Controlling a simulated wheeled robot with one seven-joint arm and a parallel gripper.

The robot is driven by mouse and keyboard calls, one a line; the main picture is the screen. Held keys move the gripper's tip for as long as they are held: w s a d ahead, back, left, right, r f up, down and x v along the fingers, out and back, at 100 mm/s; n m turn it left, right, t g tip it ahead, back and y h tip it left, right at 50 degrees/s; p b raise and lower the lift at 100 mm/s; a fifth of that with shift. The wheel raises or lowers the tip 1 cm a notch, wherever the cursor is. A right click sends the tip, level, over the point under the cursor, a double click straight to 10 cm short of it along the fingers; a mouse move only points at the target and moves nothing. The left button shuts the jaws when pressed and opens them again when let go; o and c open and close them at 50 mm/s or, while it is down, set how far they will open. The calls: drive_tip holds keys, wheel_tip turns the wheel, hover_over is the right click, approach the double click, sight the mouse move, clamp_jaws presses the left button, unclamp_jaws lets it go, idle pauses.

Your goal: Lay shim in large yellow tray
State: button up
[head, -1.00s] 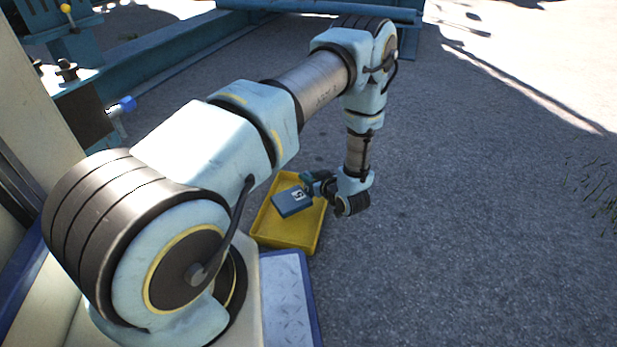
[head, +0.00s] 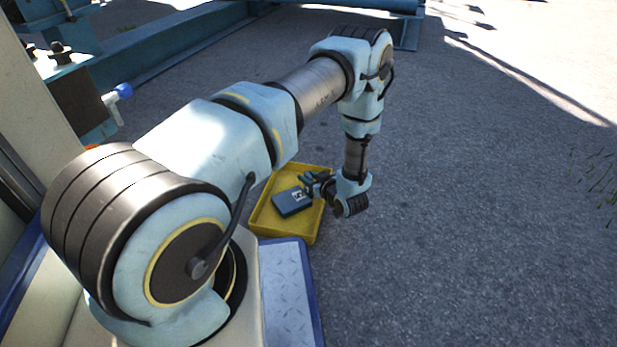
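The large yellow tray (head: 312,232) lies on the ground below the end of my arm. The shim appears as a flat, dark blue-teal block (head: 291,206) with a small white mark near its upper edge. It lies over the inside of the tray in the picture, slightly tilted; whether it touches the floor of the tray cannot be told. My gripper (head: 304,187) reaches in from the right and is at the shim's upper right edge. It seems shut on that edge; the fingertips are small and partly hidden.
A pale metal plate with a blue edge (head: 287,290) lies just in front of the tray, beside my base. A blue steel frame (head: 170,50) runs along the back left, with a blue-tipped handle (head: 122,92). The asphalt on the right is clear.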

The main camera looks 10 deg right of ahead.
drive_tip(key=shift+o, duration=1.4)
drive_tip(key=shift+r, duration=0.1)
